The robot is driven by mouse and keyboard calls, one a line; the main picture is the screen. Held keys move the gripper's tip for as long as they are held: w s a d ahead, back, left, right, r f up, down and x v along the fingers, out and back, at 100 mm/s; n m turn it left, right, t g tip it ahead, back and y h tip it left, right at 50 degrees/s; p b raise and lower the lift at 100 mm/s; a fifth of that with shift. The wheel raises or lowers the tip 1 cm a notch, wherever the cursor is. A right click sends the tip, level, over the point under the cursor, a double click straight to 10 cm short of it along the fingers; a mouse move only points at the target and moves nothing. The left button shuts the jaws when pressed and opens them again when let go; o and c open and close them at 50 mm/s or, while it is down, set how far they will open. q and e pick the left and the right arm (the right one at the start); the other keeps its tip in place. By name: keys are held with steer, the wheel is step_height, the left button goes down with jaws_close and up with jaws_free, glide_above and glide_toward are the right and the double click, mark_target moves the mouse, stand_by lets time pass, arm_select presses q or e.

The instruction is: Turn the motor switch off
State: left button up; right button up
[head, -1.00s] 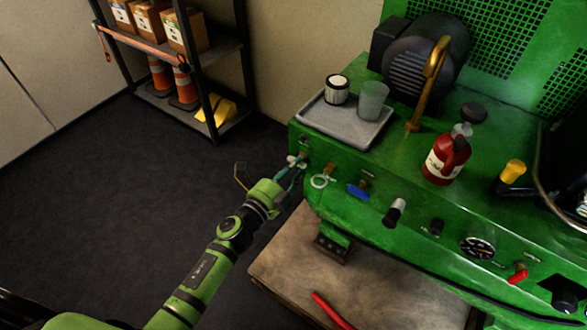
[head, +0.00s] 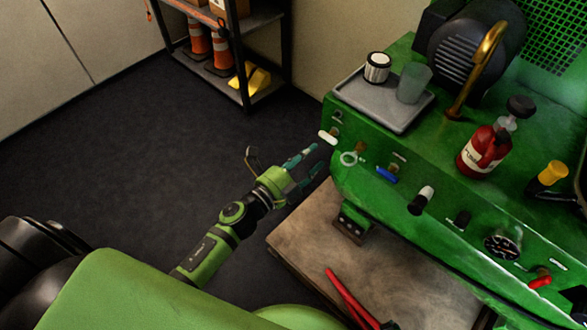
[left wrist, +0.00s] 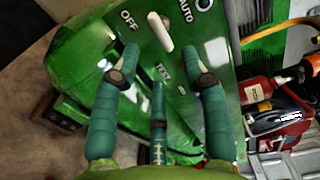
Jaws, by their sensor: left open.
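The motor switch is a cream-white lever (head: 327,137) on the left end of the green machine's front panel. In the left wrist view the lever (left wrist: 161,32) sits between the OFF and AUTO labels, with TEST below it. I cannot tell which label it is set to. My left gripper (head: 317,155) is in front of the panel, just below and left of the lever. In the left wrist view its teal fingers (left wrist: 165,75) are spread and empty, with the lever beyond their tips, apart from them. My right gripper is not in view.
A grey tray (head: 383,105) and a red bottle (head: 485,150) stand on top. A low table (head: 320,238) is below; open floor lies left.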

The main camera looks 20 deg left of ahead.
arm_select(q)
steer(key=v, duration=0.6)
stand_by(0.4)
